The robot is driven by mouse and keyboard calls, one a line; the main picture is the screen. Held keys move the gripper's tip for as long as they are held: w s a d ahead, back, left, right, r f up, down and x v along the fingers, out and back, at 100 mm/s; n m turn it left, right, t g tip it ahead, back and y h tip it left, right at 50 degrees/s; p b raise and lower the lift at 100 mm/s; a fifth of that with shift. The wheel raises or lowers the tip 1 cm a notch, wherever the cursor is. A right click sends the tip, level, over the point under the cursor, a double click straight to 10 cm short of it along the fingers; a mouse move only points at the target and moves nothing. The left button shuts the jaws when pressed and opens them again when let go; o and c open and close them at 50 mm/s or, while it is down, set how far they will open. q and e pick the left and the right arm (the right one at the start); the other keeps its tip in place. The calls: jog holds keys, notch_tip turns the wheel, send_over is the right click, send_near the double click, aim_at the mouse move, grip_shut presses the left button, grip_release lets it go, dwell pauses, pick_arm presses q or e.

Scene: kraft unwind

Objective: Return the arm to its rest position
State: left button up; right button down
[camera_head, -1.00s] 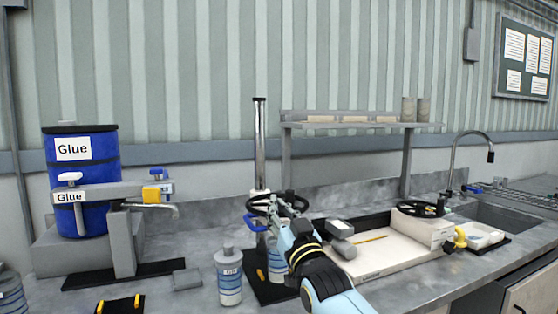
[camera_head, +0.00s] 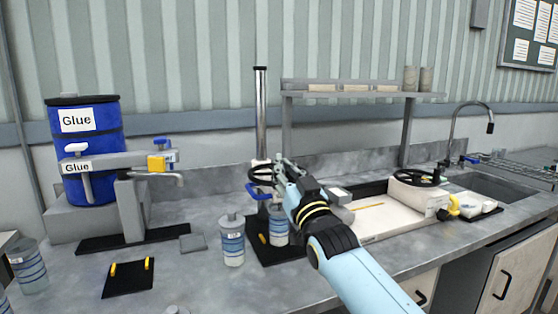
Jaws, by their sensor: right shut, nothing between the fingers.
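My right arm comes in from the lower right in the head view. Its right gripper (camera_head: 282,165) is shut and empty. It is in front of the black handwheel (camera_head: 262,174) at the foot of the upright metal column (camera_head: 261,112); I cannot tell if they touch. A bottle (camera_head: 278,226) stands on the black base under the column, just below the gripper. Another blue-banded bottle (camera_head: 232,240) stands to its left on the counter. My left gripper is not in view.
A blue glue drum (camera_head: 88,150) with a tap stands at the left. A black mat with yellow pegs (camera_head: 128,278) lies at the front. A white tray unit (camera_head: 378,212) and a sink (camera_head: 490,187) are at the right. A shelf (camera_head: 360,94) stands behind.

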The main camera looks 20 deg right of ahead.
jog(key=s+d+f+g+h, duration=0.1)
jog(key=s+d+f+g, duration=0.1)
jog(key=s+f+g, duration=0.5)
jog(key=s+d+f+g+h, duration=0.1)
jog(key=s+d+f+g, duration=0.1)
jog(key=s+f, duration=0.9)
jog(key=s+f+g+b, duration=0.1)
jog(key=s+g, duration=0.9)
jog(key=s, duration=1.4)
jog(key=d+f+b, duration=0.3)
jog(key=f+b, duration=0.2)
jog(key=f, duration=2.5)
jog(key=s+d+f+g+b, duration=0.1)
jog(key=s+f+b, duration=0.4)
jog(key=s+f, duration=1.5)
notch_tip(320, 180, down, 3)
jog(key=shift+s+d+f+g, duration=0.1)
jog(key=shift+s+d+g, duration=0.1)
jog(key=shift+g, duration=0.3)
